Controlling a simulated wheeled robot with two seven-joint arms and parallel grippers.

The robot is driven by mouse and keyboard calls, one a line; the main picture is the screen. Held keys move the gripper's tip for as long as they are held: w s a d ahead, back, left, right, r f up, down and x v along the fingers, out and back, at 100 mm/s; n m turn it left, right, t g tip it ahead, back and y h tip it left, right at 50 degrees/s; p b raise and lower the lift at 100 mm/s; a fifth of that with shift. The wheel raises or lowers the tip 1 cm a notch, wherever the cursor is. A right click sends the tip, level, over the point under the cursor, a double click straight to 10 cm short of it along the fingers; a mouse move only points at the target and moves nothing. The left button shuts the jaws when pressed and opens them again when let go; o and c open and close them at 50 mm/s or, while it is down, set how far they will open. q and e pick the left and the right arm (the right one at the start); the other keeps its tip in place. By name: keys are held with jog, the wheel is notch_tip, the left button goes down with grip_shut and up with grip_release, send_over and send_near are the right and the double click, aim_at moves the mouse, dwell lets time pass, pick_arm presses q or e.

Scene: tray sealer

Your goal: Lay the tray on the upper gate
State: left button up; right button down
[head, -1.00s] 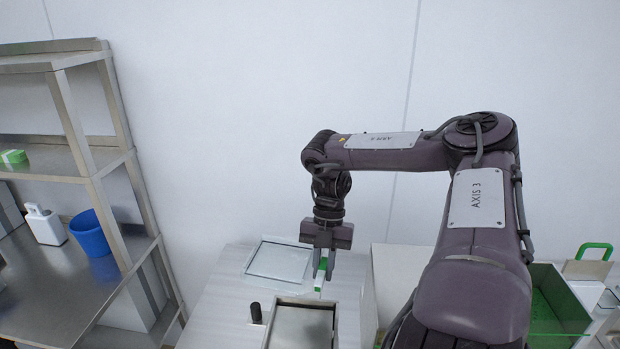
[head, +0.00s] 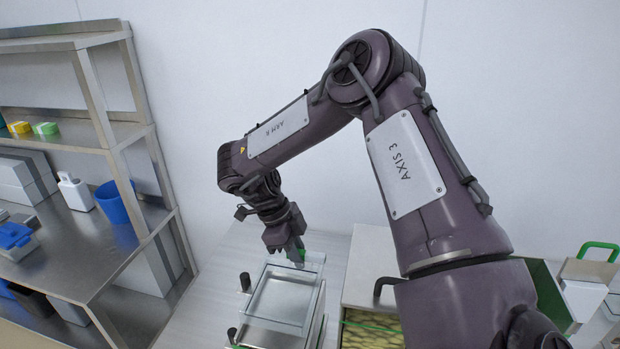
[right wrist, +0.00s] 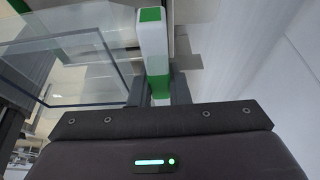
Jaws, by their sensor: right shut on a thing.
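My right gripper (head: 298,256) is shut on a white and green handle piece, seen best in the right wrist view (right wrist: 153,45). A clear tray (head: 314,264) with glassy walls is beside this handle, over the sealer's metal top (head: 282,298). The tray also shows at the left of the right wrist view (right wrist: 75,70). Whether the tray rests on the metal or hangs just above it cannot be told. The upper gate cannot be told apart clearly beneath the tray. My left gripper is out of view.
Black knobs (head: 245,282) stand at the sealer's left side. A steel shelf unit (head: 95,235) with a blue cup (head: 112,203) is at the left. A bin with yellowish contents (head: 372,330) and a green-handled container (head: 590,268) are at the right. The pale worktop (head: 215,285) is clear left of the sealer.

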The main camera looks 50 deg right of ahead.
jog(key=shift+w+a+f+b, duration=0.4)
jog(key=shift+w+f+b, duration=0.1)
jog(key=shift+w+f, duration=0.3)
jog(key=shift+f, duration=0.4)
jog(key=b+x, duration=0.2)
jog(key=shift+f, duration=0.35)
jog(key=shift+w+f+b, duration=0.15)
jog(key=shift+f+b, duration=0.5)
jog(key=shift+b, duration=0.1)
jog(key=shift+a, duration=0.1)
jog(key=shift+r, duration=0.1)
